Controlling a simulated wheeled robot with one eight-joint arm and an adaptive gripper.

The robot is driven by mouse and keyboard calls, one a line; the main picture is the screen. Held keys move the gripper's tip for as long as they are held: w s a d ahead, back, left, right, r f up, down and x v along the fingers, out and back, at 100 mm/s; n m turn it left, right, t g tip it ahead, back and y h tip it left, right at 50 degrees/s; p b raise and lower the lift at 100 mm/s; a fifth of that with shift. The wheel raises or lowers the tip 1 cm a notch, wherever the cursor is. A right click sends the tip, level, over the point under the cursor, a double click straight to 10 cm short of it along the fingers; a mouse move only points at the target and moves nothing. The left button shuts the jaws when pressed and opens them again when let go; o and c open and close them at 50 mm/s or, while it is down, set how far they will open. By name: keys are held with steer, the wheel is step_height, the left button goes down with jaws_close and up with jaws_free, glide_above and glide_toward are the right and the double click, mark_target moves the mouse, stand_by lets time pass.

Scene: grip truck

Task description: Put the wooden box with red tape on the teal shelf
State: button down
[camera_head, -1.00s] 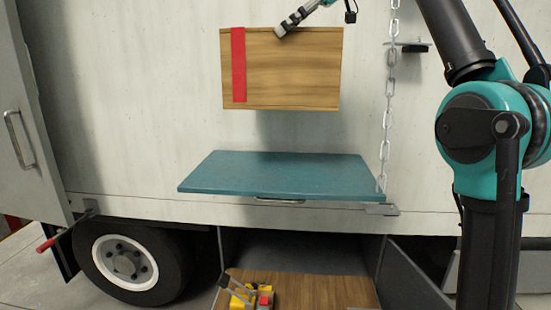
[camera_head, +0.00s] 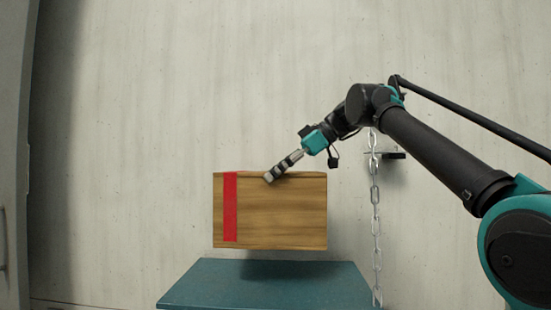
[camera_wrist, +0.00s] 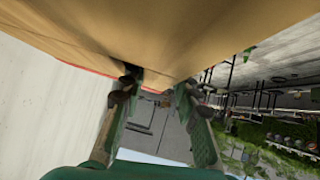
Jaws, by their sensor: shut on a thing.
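The wooden box (camera_head: 285,212) with a vertical strip of red tape near its left side hangs level in front of the truck wall. My gripper (camera_head: 270,178) is shut on the box's upper edge. In the wrist view the box (camera_wrist: 180,35) fills the top, and the fingers (camera_wrist: 158,90) reach its edge. The teal shelf (camera_head: 220,290) lies just below the box in the head view, with a dark shadow on it. A narrow gap shows between the box's bottom and the shelf's back edge. The shelf's front is cut off by the frame.
A metal chain (camera_head: 375,205) hangs at the right from a wall bracket (camera_head: 392,155) down to the shelf's right side. The pale truck wall (camera_head: 150,130) stands behind. A door edge (camera_head: 15,150) is at the far left. The shelf looks bare.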

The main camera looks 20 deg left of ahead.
mark_target(276, 217)
steer(key=shift+f, duration=6)
steer(key=c, duration=1.2)
jaws_free()
steer(key=shift+f, duration=0.15)
steer(key=shift+o, duration=0.4)
steer(key=v, duration=1.2)
steer(key=shift+d, duration=0.1)
